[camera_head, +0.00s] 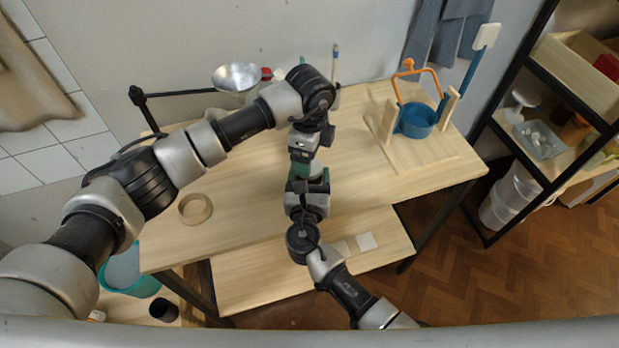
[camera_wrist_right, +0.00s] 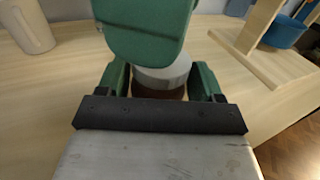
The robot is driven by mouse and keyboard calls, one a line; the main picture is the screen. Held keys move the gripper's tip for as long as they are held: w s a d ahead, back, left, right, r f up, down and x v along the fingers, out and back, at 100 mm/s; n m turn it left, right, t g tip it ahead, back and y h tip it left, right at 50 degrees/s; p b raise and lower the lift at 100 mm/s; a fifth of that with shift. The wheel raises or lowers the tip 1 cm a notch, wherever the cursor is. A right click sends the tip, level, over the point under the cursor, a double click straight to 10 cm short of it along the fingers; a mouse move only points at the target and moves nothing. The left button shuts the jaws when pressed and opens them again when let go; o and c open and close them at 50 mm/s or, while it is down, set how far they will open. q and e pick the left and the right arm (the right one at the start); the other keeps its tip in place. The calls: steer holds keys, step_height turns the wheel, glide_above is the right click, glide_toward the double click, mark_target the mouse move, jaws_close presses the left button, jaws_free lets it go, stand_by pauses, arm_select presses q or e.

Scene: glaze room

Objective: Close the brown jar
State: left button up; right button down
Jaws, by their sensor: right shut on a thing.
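The brown jar (camera_wrist_right: 158,92) stands on the table between the green fingers of my right gripper (camera_wrist_right: 160,88), which is shut on it. A pale grey lid-like top (camera_wrist_right: 165,74) sits over the brown body, and its upper part is hidden. A green finger of my left gripper (camera_wrist_right: 140,30) is right above and in front of this top. In the head view my left gripper (camera_head: 301,172) points down close to my right gripper (camera_head: 316,186). The two grippers mostly hide the jar there. Whether the left fingers grip the top cannot be told.
A tape-like ring (camera_head: 195,209) lies at the table's left. A metal bowl (camera_head: 237,77) is at the back. The table's front left is clear.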

arm_select(q)
steer(key=shift+r, duration=0.35)
steer(key=shift+c, duration=0.4)
steer(key=shift+r+n, duration=0.25)
steer(key=shift+n, duration=0.05)
steer(key=shift+r+n, duration=1.4)
steer(key=shift+r, duration=0.1)
steer(key=shift+f, duration=4.05)
